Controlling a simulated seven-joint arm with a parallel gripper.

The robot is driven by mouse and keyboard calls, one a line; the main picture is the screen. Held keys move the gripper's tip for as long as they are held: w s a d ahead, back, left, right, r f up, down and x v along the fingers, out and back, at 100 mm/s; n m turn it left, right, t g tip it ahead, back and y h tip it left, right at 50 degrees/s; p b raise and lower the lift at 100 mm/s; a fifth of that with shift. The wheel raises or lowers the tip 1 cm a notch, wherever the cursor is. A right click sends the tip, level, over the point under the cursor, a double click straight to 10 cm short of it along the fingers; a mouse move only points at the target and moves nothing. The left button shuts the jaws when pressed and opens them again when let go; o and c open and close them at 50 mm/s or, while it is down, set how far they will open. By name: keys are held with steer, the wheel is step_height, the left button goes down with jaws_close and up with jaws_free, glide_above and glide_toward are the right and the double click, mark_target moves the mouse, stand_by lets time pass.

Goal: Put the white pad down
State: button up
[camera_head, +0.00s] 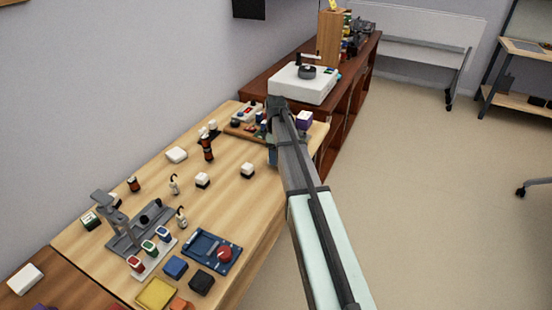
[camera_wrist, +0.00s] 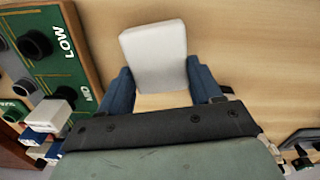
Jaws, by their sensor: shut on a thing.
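A white pad (camera_wrist: 155,55) sits between the two blue fingers of my gripper (camera_wrist: 160,95) in the wrist view. My gripper is shut on it, and the pad's far end sticks out beyond the fingertips. Bare wooden table top (camera_wrist: 250,50) shows behind it; I cannot tell whether the pad touches it. In the head view my gripper (camera_head: 272,155) is over the far right part of the table (camera_head: 225,215), and the held pad is hidden there. Another white block (camera_head: 176,154) lies near the table's left edge, and one more (camera_head: 25,279) lies on the darker surface at lower left.
A green board marked LOW and MID (camera_wrist: 60,65), with dark round sockets, is left of my gripper in the wrist view. Two white-topped cubes (camera_head: 203,180) (camera_head: 247,170) stand mid-table. A grey stand (camera_head: 135,225) and a blue tray (camera_head: 212,250) are nearer.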

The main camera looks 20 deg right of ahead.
step_height(320, 180, up, 8)
steer(key=shift+f, duration=0.2)
